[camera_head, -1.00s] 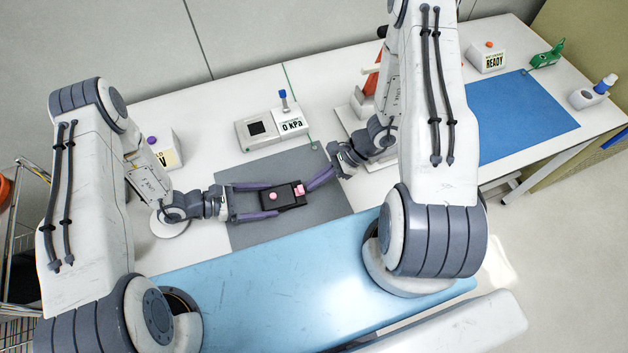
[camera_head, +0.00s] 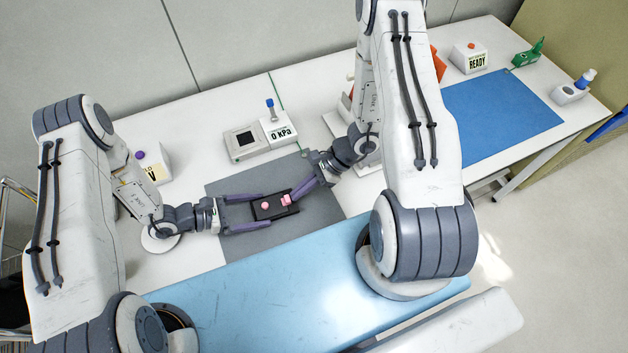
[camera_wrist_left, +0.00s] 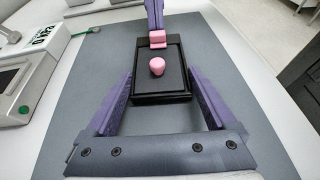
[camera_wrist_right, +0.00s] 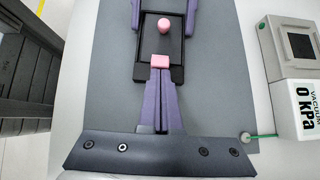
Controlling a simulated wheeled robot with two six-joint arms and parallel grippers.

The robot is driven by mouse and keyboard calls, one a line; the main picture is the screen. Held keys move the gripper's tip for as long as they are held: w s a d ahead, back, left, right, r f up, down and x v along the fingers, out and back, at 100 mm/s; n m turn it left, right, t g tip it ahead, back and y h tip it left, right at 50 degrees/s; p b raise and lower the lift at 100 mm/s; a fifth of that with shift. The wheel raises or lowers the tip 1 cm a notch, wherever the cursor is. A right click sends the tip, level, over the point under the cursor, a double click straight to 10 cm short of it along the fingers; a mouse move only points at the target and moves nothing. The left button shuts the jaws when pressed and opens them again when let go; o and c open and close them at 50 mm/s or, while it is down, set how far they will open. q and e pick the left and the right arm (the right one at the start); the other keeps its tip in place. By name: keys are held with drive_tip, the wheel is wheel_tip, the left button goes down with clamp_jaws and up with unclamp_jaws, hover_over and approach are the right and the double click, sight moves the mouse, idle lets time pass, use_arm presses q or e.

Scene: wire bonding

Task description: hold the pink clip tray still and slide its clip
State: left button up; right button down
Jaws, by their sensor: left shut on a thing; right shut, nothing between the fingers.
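The clip tray is a small black tray (camera_head: 275,213) lying on the grey mat, also seen in the left wrist view (camera_wrist_left: 172,84). It carries a round pink knob (camera_head: 265,205) and a pink block-like clip (camera_head: 286,201). My left gripper (camera_head: 263,211) is shut on the tray, with one purple finger along each long side. My right gripper (camera_head: 293,196) is shut with nothing between its fingers. Its tips meet the clip on the side away from the knob; the clip (camera_wrist_right: 160,61) lies straight ahead of them in the right wrist view. A gap remains between clip and knob.
The grey mat (camera_head: 235,190) has free room around the tray. A vacuum gauge reading 0 kPa (camera_head: 279,130) and a grey box with a dark screen (camera_head: 246,142) stand behind it. A blue mat (camera_head: 500,115) lies at right, with a READY box (camera_head: 470,58) behind.

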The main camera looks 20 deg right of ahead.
drive_tip(key=d, duration=0.4)
drive_tip(key=shift+d+r, duration=0.25)
drive_tip(key=shift+d, duration=0.1)
drive_tip(key=v, duration=0.9)
use_arm(q)
drive_tip(key=o, duration=1.1)
